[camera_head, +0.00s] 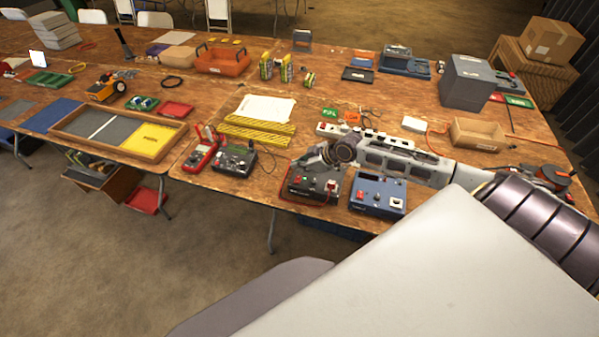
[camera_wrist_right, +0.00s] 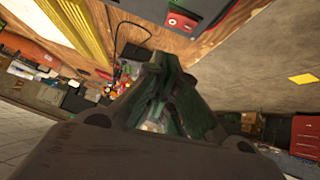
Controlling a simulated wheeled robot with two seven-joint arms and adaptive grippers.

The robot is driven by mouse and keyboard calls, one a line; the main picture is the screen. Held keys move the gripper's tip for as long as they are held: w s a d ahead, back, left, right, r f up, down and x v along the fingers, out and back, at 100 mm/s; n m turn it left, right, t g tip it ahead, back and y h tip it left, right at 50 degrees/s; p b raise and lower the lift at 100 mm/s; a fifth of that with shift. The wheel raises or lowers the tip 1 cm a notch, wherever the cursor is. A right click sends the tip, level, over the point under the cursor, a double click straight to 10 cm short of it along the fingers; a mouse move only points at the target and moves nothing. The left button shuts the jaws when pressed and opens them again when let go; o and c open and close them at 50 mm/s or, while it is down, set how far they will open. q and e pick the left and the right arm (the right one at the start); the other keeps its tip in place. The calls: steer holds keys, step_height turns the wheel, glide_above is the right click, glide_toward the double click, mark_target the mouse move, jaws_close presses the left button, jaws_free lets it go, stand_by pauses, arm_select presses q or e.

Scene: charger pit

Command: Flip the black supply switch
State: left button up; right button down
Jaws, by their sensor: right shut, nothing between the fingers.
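The black supply (camera_head: 308,190) is a dark box near the table's front edge, with small red parts on its sloped face. Which part is its switch, and which way it is set, is too small to tell. My right gripper (camera_head: 325,153) is over the back of this box; the wrist covers part of the view there. In the wrist view my right gripper (camera_wrist_right: 166,72) has its fingers together and holds nothing. A dark box with a red part (camera_wrist_right: 182,20) lies beyond the fingertips there; I cannot tell which box it is. My left gripper is out of view.
A blue supply (camera_head: 378,193) stands just right of the black one. A dark green-grey box (camera_head: 234,160) and a red meter (camera_head: 203,152) stand to the left. A white power strip (camera_head: 365,134) lies behind. The table's front edge is close.

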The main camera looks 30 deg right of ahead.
mark_target(298, 181)
steer(key=shift+w+d+f, duration=0.1)
steer(key=shift+w+f, duration=0.05)
steer(key=shift+f, duration=0.9)
steer(key=shift+w+f, duration=0.1)
steer(key=shift+f, duration=0.95)
steer(key=shift+w+d+f, duration=0.1)
steer(key=shift+d+f, duration=0.05)
steer(key=shift+f, duration=0.2)
steer(key=shift+s, duration=0.2)
steer(key=shift+s+a+p, duration=0.45)
steer(key=shift+a+p, duration=0.25)
steer(key=shift+w+r, duration=0.1)
steer(key=shift+r, duration=0.2)
